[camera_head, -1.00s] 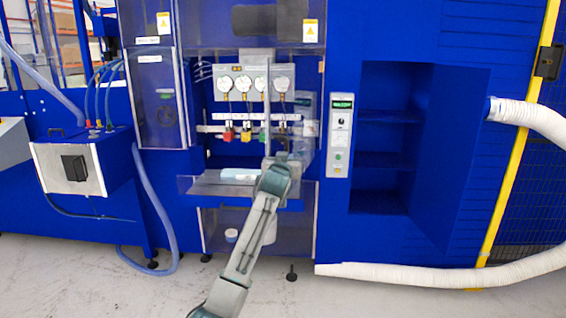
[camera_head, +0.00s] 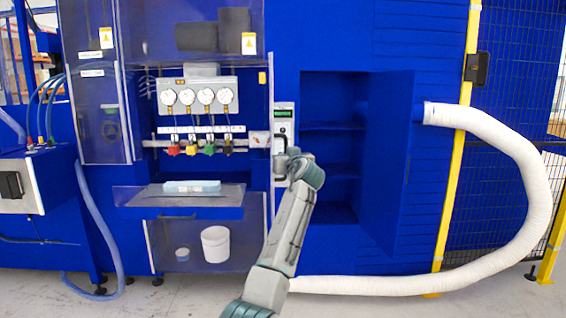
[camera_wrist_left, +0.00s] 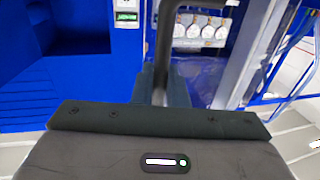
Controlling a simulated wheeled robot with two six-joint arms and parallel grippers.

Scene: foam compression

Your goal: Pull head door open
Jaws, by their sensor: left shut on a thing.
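The head door (camera_head: 271,120) is a clear panel on the blue machine. It shows nearly edge-on at the right side of the gauge bay, standing open. My left gripper (camera_head: 283,165) is beside the door's edge, in front of the grey control panel. In the left wrist view a dark vertical handle bar (camera_wrist_left: 164,50) runs down between my left fingers (camera_wrist_left: 160,88), which are shut on it. The fingertips are small and partly hidden by the wrist in the head view. My right gripper is not in view.
The bay holds several gauges (camera_head: 207,97), coloured valves and a shelf (camera_head: 180,200) with a pale blue block (camera_head: 192,186). A white bucket (camera_head: 215,244) stands below. An open blue cabinet (camera_head: 332,150) and a white hose (camera_head: 525,170) are to the right.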

